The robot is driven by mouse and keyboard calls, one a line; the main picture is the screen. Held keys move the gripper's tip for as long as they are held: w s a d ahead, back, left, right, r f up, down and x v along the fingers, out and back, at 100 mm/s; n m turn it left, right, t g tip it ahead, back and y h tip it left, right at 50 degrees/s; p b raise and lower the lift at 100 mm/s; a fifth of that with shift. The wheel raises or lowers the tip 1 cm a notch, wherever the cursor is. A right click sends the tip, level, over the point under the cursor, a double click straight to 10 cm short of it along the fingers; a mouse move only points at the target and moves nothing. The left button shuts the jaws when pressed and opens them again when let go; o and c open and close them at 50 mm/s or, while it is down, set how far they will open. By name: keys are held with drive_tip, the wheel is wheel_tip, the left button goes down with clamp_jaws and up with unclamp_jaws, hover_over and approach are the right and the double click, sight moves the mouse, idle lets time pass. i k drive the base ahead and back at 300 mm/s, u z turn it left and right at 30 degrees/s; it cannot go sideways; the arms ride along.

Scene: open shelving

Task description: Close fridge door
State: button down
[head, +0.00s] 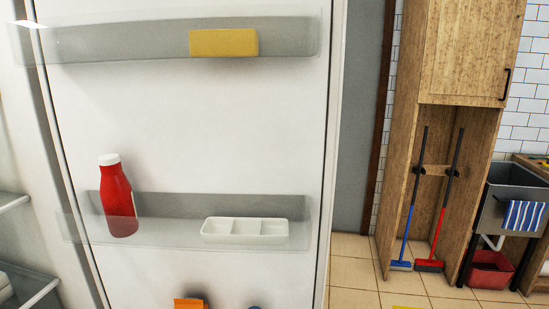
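The fridge door (190,120) stands open and fills the left and middle of the head view, its white inner side facing me. A clear upper door shelf (130,42) holds a yellow block (223,43). A clear lower door shelf (160,236) holds a red bottle with a white cap (118,198) and a white three-part dish (245,229). At the far left, part of the fridge interior with a shelf (12,202) shows. My gripper is not in view.
An orange item (189,303) shows at the bottom edge. To the right are a wooden cabinet (466,50), a blue broom (403,262), a red broom (430,262), a grey sink (505,205) and a red bucket (490,270). Tiled floor (355,275) is clear beside the door.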

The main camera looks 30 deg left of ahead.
sight(197, 139)
drive_tip(key=z, duration=0.05)
drive_tip(key=i, duration=3.3)
drive_tip(key=u, duration=4.4)
drive_tip(key=i, duration=0.5)
drive_tip(key=u, duration=1.05)
drive_tip(key=k, duration=0.1)
drive_tip(key=z, duration=0.2)
